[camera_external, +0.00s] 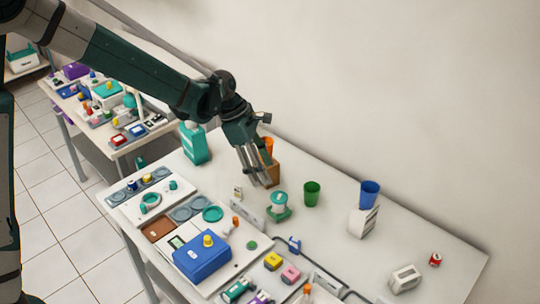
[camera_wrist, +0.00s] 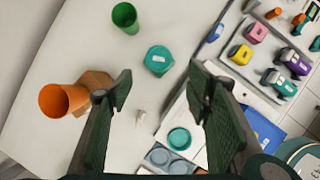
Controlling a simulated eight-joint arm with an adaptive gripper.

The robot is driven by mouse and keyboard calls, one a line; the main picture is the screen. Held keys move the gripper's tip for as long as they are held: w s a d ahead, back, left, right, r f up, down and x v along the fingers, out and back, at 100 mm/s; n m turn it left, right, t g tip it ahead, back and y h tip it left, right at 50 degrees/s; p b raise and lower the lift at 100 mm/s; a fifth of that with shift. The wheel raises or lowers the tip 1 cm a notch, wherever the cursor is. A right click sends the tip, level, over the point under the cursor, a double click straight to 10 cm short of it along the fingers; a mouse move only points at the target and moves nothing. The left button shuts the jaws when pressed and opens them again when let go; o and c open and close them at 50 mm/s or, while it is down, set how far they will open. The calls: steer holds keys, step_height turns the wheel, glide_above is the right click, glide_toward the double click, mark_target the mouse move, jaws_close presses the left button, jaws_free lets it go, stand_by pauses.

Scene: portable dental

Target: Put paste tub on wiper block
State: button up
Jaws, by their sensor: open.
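A small white tub with a teal lid, which I take for the paste tub (camera_external: 279,198), stands upright on the table in the external view. A green block-like base (camera_external: 278,214) shows directly under it; I take this for the wiper block, but cannot be sure. In the wrist view the teal lid of the tub (camera_wrist: 158,55) has a white label and hides most of what is below. My gripper (camera_external: 260,181) is open and empty, above and to the left of the tub in the external view. In the wrist view the tub lies beyond the gap between the fingertips (camera_wrist: 161,82).
An orange cup (camera_wrist: 62,100) on a brown block (camera_wrist: 97,82) is close to my gripper. A green cup (camera_external: 312,194), a blue cup (camera_external: 370,193) on a white block (camera_external: 362,222), and a teal bottle (camera_external: 194,145) stand nearby. Trays with a blue box (camera_external: 202,260) fill the front.

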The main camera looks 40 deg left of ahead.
steer(key=s+d+r+m+t+y, duration=0.25)
steer(key=s+r+m, duration=0.85)
steer(key=s+r, duration=0.55)
steer(key=s+m+t+y, duration=0.1)
steer(key=s+m+t, duration=0.1)
steer(key=s+m, duration=1.1)
steer(key=s, duration=0.8)
steer(key=shift+d+r, duration=0.2)
steer(key=shift+d, duration=0.1)
